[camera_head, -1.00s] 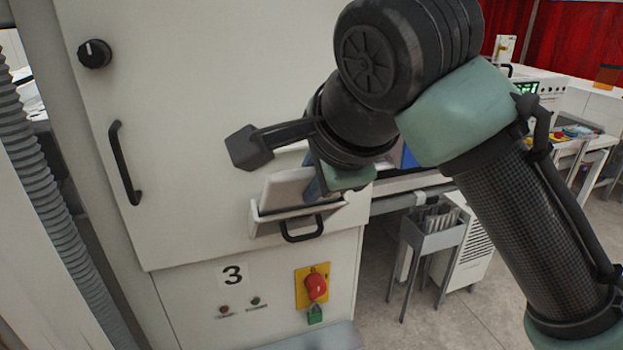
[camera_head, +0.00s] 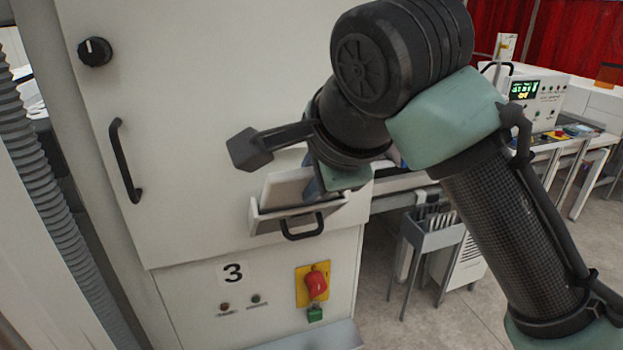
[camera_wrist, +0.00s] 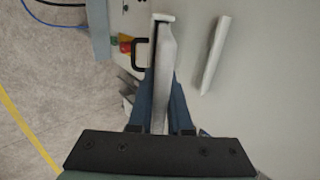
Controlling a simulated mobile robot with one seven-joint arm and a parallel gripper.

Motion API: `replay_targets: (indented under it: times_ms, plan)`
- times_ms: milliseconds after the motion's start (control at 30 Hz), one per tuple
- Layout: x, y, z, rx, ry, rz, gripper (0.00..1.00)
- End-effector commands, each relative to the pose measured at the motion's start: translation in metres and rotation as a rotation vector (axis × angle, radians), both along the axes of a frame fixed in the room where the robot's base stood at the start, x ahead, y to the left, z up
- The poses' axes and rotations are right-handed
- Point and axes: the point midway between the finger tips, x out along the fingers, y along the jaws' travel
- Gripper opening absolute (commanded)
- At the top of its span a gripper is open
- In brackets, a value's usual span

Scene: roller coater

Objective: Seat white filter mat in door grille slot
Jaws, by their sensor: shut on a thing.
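The white filter mat (camera_head: 284,188) is a pale, thin panel. In the head view its lower edge is hidden behind the front wall of the door grille slot (camera_head: 275,218), a white pocket with a black handle below. My gripper (camera_head: 318,183) is at the mat's right end, its fingers partly hidden by my wrist. In the wrist view my gripper (camera_wrist: 163,92) has its blue fingers on both sides of the mat (camera_wrist: 163,60), beside the slot's wall and handle (camera_wrist: 140,55). I cannot tell how deep the mat sits.
The white cabinet door (camera_head: 200,130) has a long black handle (camera_head: 125,160) and a knob (camera_head: 95,52). A pale ledge (camera_wrist: 215,55) juts from the door beside the slot. A red switch (camera_head: 316,285) is below. A grey rack (camera_head: 436,235) stands at right.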

Motion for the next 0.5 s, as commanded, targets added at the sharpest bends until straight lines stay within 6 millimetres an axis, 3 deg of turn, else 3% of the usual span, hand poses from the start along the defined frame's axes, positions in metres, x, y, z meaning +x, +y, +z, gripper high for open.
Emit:
replay_targets:
  times_ms: [500]
  plan:
    - [0.0083, 0.0033, -0.0102, 0.001, 0.0, 0.001, 0.0]
